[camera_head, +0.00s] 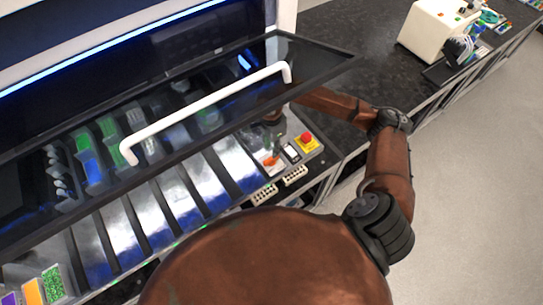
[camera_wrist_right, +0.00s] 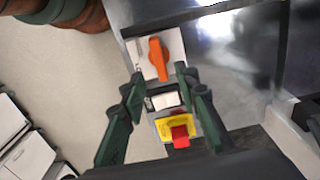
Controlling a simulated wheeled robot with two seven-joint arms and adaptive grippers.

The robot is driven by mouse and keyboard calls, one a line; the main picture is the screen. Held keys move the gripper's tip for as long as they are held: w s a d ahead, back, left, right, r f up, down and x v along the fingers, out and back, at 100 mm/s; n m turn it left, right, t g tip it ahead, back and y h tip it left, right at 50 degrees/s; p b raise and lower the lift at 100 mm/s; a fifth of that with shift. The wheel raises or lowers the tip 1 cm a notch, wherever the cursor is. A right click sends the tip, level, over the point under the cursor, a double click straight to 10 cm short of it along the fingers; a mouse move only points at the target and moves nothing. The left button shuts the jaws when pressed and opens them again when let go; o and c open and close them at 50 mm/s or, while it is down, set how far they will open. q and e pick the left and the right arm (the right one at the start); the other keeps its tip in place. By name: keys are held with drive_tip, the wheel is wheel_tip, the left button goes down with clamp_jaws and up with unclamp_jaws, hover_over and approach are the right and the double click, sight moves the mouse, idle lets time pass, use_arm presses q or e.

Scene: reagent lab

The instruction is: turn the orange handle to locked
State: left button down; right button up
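The orange handle (camera_wrist_right: 158,58) sits on a pale panel plate in the right wrist view, pointing nearly up and down in the picture. In the head view the handle (camera_head: 270,160) is small and partly covered by my right gripper. My right gripper (camera_wrist_right: 160,76) has its two green fingers spread wide, with nothing between the tips but the panel behind. The handle lies just past the tips, between their lines. Contact with it cannot be made out. In the head view the right gripper (camera_head: 276,142) is over the panel. My left gripper is not in view.
A red button on a yellow base (camera_wrist_right: 180,136) and a white switch (camera_wrist_right: 165,101) sit beside the handle on the panel. A tilted glass front with a white bar handle (camera_head: 205,107) hangs close to my right arm. White racks (camera_head: 264,194) lie at the bench edge.

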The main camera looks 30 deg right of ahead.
sight(271, 158)
wheel_tip(271, 158, down, 7)
drive_tip(key=shift+p, duration=0.95)
clamp_jaws()
